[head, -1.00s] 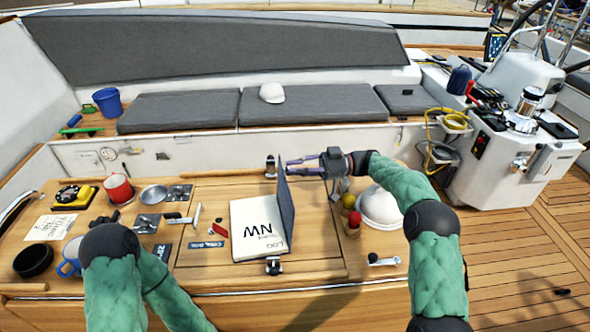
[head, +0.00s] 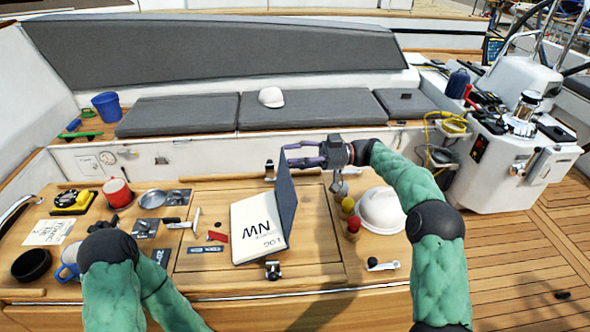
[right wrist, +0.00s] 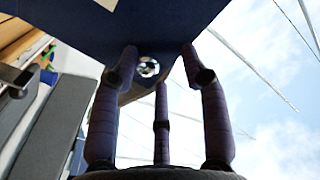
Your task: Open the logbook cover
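The logbook (head: 256,230) lies on the wooden cockpit table, its white face marked "LOG" and "NW" turned up. Its dark blue cover (head: 287,198) stands up steeply along the right side of that face. My right gripper (head: 292,154) is at the cover's upper end, with its fingers spread apart. In the right wrist view the fingers (right wrist: 155,70) reach up to the blue cover (right wrist: 150,25), which fills the top; whether they touch it is unclear.
A white dome (head: 381,209) and small red and yellow knobs (head: 352,222) stand right of the logbook.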

